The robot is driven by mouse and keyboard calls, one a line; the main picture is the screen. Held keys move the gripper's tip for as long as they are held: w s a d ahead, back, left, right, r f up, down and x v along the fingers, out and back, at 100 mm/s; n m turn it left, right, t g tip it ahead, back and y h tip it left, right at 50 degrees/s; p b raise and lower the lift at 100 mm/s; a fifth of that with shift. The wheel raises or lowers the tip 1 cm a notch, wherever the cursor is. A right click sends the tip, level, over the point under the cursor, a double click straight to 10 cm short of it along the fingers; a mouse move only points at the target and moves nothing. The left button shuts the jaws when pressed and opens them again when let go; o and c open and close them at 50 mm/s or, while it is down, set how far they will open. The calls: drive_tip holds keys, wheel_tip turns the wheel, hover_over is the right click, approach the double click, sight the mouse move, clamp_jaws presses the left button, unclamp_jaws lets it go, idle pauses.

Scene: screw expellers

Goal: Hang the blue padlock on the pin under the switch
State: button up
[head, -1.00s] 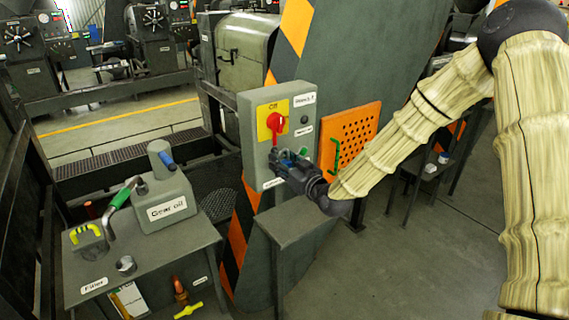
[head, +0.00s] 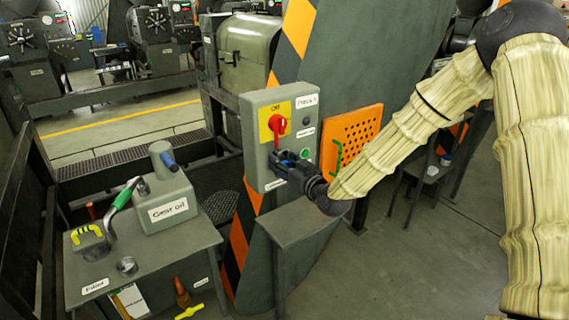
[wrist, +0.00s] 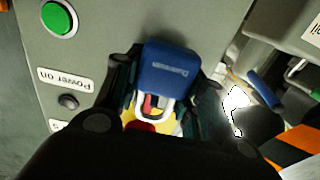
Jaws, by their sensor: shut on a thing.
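The blue padlock (wrist: 172,75) is between the fingers of my gripper, its shackle pointing down in the wrist view toward the yellow plate and red switch. In the head view my gripper (head: 288,161) is shut on it in front of the lower part of the grey switch box (head: 262,172). The red switch (head: 277,124) sits on the yellow plate (head: 264,134) marked Off, just above my gripper. In the wrist view a red strip shows inside the shackle loop. The pin is not clearly visible, so I cannot tell whether the shackle is around it.
A green button (wrist: 59,18) and a small dark knob (wrist: 68,102) are on the box face. An orange perforated panel (head: 362,128) with a green hook is right of the box. A grey table (head: 85,281) with a Gear oil can (head: 172,190) stands left.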

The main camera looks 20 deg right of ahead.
drive_tip(key=shift+w+a, duration=0.2)
drive_tip(key=shift+w, duration=0.3)
drive_tip(key=shift+w+r+b, duration=0.4)
drive_tip(key=shift+r, duration=0.3)
idle(0.6)
drive_tip(key=shift+f+b, duration=0.35)
drive_tip(key=shift+b, duration=0.2)
drive_tip(key=shift+c, duration=0.3)
drive_tip(key=shift+f, duration=0.1)
drive_tip(key=shift+c, duration=0.6)
drive_tip(key=shift+s+a+f, duration=0.1)
drive_tip(key=shift+s+f, duration=0.05)
drive_tip(key=shift+f, duration=0.05)
